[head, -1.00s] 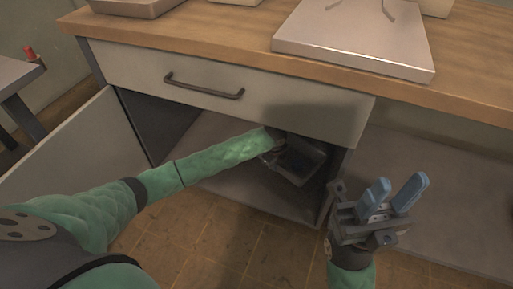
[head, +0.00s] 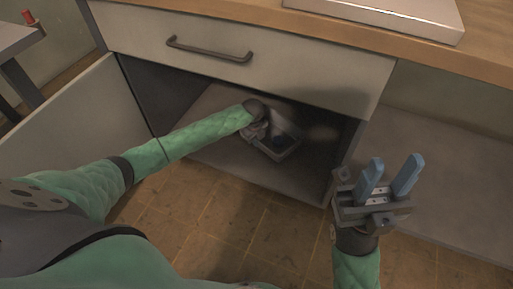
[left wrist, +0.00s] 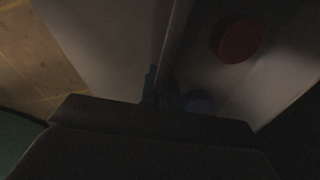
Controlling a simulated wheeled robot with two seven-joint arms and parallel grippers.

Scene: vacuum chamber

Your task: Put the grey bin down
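The grey bin (head: 284,153) is inside the open cabinet, low over or on the cabinet floor (head: 225,158); I cannot tell whether it touches. My left gripper (head: 262,131) is at the bin's left side, its fingers mostly hidden in the head view. In the dark left wrist view, the left gripper's fingers (left wrist: 176,95) straddle the bin's wall (left wrist: 178,38). A red round object (left wrist: 237,40) shows inside the bin there. My right gripper (head: 389,166) is open and empty, outside the cabinet in front of its right side.
The cabinet door (head: 80,135) stands open at the left. A closed drawer (head: 290,65) is above the opening. A wooden worktop (head: 480,75) with a pale flat box (head: 400,14) is on top. A lower open shelf (head: 450,190) lies to the right. The tiled floor is clear.

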